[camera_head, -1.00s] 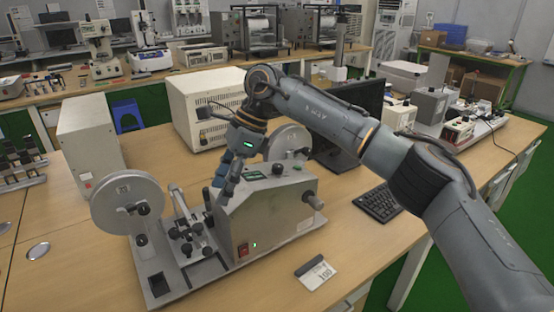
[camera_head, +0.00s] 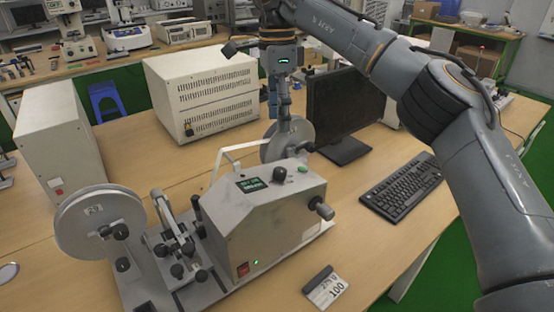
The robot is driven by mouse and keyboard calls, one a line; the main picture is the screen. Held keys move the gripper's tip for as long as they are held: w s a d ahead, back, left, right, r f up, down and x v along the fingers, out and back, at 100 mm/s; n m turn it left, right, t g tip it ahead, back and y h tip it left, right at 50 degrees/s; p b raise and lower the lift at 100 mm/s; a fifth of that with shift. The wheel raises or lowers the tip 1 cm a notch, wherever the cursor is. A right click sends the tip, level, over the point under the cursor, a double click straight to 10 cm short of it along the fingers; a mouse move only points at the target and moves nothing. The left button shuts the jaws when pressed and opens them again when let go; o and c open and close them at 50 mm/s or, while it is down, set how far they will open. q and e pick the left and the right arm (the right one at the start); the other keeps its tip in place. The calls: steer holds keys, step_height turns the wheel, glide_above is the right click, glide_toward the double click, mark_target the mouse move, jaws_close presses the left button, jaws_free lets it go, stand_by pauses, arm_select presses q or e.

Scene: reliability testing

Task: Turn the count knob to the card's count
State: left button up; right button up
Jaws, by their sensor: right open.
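The bench machine has a sloped grey housing (camera_head: 265,220). On its top are a small lit display (camera_head: 250,184), a black count knob (camera_head: 280,174) and a green button (camera_head: 303,169). The display's digits are too small to read. A card (camera_head: 325,287) lies on the table in front of the machine and reads 100. My right gripper (camera_head: 285,118) points down above and behind the knob, in front of the rear reel in the picture. It is open and does not appear to touch the knob. My left gripper is out of view.
The front reel (camera_head: 100,222) and rear reel (camera_head: 287,140) stand at the machine's ends. A side crank knob (camera_head: 321,208) sticks out at right. A monitor (camera_head: 345,105), keyboard (camera_head: 402,188) and vented white box (camera_head: 203,92) stand close by. The table right of the card is clear.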

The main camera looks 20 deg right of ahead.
glide_above(280, 169)
step_height(280, 169, down, 6)
steer(key=shift+w+r, duration=0.15)
steer(key=shift+r, duration=0.05)
step_height(280, 169, down, 7)
steer(key=shift+r, duration=0.2)
steer(key=shift+c, duration=1)
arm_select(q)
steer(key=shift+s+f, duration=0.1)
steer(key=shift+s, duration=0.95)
arm_select(e)
jaws_close()
